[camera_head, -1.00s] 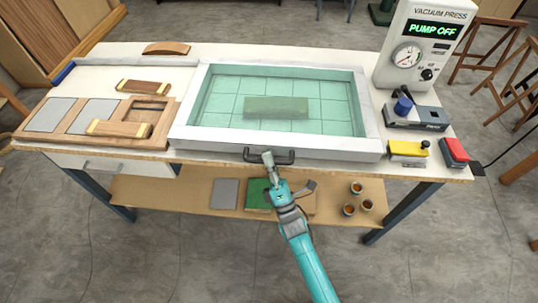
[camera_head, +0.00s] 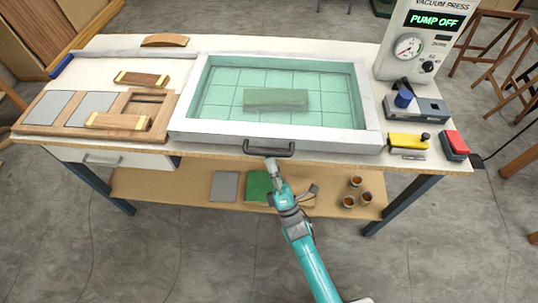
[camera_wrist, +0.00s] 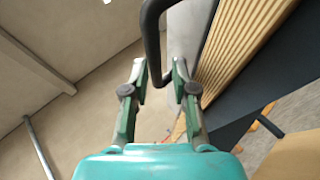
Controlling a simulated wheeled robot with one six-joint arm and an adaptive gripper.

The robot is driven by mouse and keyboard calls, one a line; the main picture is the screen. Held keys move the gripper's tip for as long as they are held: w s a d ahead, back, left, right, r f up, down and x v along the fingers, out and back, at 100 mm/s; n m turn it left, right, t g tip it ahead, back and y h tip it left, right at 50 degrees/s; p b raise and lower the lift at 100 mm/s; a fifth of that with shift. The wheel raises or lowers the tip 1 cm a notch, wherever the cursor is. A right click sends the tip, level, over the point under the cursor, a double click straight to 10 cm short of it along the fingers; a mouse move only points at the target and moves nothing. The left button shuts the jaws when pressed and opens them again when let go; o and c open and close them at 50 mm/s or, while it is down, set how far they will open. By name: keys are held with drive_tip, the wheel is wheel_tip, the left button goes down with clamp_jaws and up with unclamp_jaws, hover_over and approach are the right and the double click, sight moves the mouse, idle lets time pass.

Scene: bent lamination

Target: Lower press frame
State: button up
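The press frame (camera_head: 182,121) is a white rectangular frame around a clear teal gridded panel, lying low on the bench. A pale green block (camera_head: 276,100) shows through the panel. A dark handle (camera_head: 269,148) is on the frame's front rail. My gripper (camera_head: 271,162) is just below and in front of the handle. In the wrist view my gripper (camera_wrist: 160,68) is open, fingers apart. The dark handle bar (camera_wrist: 152,40) appears between the fingertips, with no clear grip on it. I cannot tell whether a finger touches it.
The vacuum press unit (camera_head: 424,45) at the back right reads PUMP OFF. A yellow lever (camera_head: 405,140) and a red switch (camera_head: 455,143) sit to the right of the frame. A wooden template (camera_head: 64,127) and blocks lie left. The lower shelf (camera_head: 156,190) holds small cups.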

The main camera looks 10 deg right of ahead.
drive_tip(key=v, duration=0.9)
drive_tip(key=shift+s+f, duration=0.1)
drive_tip(key=shift+f, duration=0.05)
drive_tip(key=s+d+m+g+h, duration=0.2)
drive_tip(key=s+m+g+h, duration=0.1)
drive_tip(key=s+m, duration=0.5)
drive_tip(key=s+d+m+g+h, duration=0.2)
drive_tip(key=s+m, duration=0.4)
drive_tip(key=s, duration=0.4)
drive_tip(key=s+d+r+m+g+h, duration=0.2)
drive_tip(key=s+r+m+g, duration=0.4)
drive_tip(key=s+r+m, duration=0.3)
drive_tip(key=s+m, duration=0.2)
drive_tip(key=s, duration=0.2)
drive_tip(key=shift+s+r+m, duration=0.3)
drive_tip(key=shift+s+r, duration=0.05)
drive_tip(key=shift+s, duration=0.05)
